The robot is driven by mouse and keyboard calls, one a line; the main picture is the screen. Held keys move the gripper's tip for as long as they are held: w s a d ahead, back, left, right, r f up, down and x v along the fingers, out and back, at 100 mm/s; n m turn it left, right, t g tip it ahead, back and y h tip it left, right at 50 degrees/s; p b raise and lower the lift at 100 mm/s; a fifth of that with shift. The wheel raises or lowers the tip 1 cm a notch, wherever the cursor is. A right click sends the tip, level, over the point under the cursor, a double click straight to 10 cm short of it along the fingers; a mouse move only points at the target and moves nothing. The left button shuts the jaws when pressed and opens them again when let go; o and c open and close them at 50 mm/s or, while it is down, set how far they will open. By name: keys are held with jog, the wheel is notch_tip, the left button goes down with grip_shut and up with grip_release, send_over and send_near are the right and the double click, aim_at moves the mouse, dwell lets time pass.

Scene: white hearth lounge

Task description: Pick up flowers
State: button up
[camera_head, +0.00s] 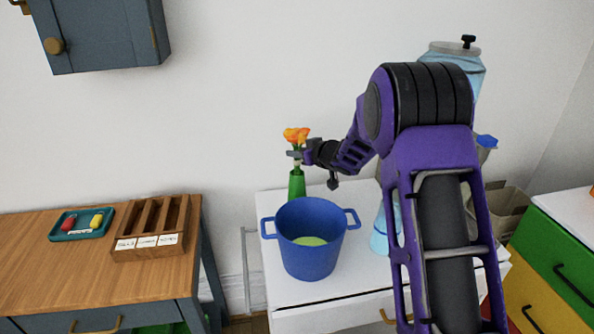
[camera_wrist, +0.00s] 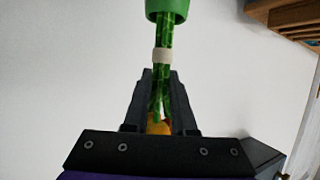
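The orange flowers (camera_head: 296,134) stand above a slim green vase (camera_head: 297,185) on the white cabinet, behind the blue pot. My gripper (camera_head: 297,154) reaches in from the right at the stems, just below the blooms. In the wrist view, the green stems (camera_wrist: 163,85) with a pale band run between my two fingers (camera_wrist: 161,75), which press close on both sides. The stems lead to the green vase rim (camera_wrist: 167,10) at the top. An orange bloom (camera_wrist: 158,127) shows near the palm, partly hidden by the fingers.
The blue pot (camera_head: 312,262) with something green inside stands in front of the vase. A light-blue container (camera_head: 379,235) stands right of it, partly behind my arm. A wooden table (camera_head: 60,270) at left holds a teal tray (camera_head: 60,236) and a wooden rack (camera_head: 125,255).

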grip_shut()
dwell(1.0)
